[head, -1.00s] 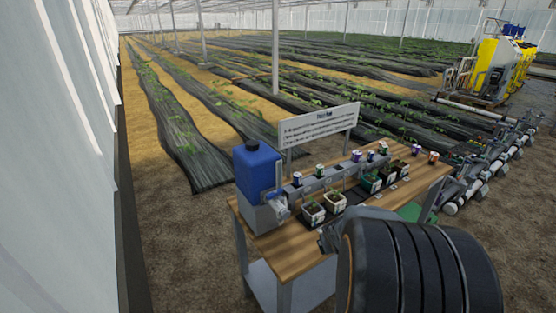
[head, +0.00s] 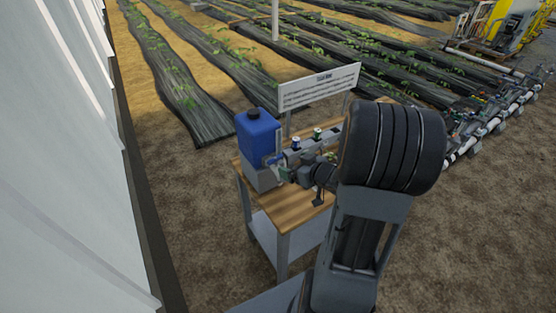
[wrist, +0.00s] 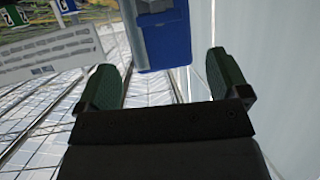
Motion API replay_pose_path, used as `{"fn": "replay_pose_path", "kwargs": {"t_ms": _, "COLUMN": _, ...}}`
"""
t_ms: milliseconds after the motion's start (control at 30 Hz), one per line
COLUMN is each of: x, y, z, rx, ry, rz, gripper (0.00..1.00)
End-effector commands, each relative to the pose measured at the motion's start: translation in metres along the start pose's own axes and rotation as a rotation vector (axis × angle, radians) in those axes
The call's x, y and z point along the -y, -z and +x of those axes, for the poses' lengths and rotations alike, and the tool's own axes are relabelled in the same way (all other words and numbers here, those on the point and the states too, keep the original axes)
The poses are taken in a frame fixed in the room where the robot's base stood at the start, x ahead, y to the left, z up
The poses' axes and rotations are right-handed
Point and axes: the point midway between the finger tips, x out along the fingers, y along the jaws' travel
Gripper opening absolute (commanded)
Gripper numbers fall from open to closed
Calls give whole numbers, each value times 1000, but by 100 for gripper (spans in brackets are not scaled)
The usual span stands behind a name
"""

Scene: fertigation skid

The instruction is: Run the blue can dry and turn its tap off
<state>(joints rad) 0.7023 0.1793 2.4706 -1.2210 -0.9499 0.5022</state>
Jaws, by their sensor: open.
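The blue can (head: 257,138), with a black cap, stands upright on a grey block (head: 258,174) at the left end of the wooden bench (head: 283,212). Its light blue tap (head: 272,160) shows at its lower right side, partly crowded by my gripper. My gripper (head: 284,174) is just right of the can at tap height, its fingers apart. In the wrist view the blue can (wrist: 165,28) shows at the top, beyond and between my gripper's two green fingers (wrist: 163,62). Nothing is seen held between them. I cannot make out the tap handle's position or the can's level.
A white sign (head: 320,88) stands behind the bench. Small labelled cans (head: 317,134) stand on a grey rail behind my gripper. My arm hides the bench's right part. Pipework (head: 490,118) lies at the right. The wall is left, with bare ground between it and the bench.

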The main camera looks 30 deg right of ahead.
Motion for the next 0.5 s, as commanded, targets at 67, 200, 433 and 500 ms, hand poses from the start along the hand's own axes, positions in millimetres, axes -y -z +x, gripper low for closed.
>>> {"fn": "replay_pose_path", "kwargs": {"t_ms": 67, "x": 1, "y": -1, "z": 18, "rx": 2, "ry": 5, "rz": -1, "gripper": 94}}
{"fn": "replay_pose_path", "kwargs": {"t_ms": 200, "x": 1, "y": -1, "z": 43, "rx": 2, "ry": 3, "rz": -1, "gripper": 94}}
{"fn": "replay_pose_path", "kwargs": {"t_ms": 433, "x": 0, "y": 0, "z": 74, "rx": 2, "ry": 0, "rz": -1, "gripper": 94}}
{"fn": "replay_pose_path", "kwargs": {"t_ms": 500, "x": 0, "y": 0, "z": 80, "rx": 2, "ry": 1, "rz": -1, "gripper": 94}}
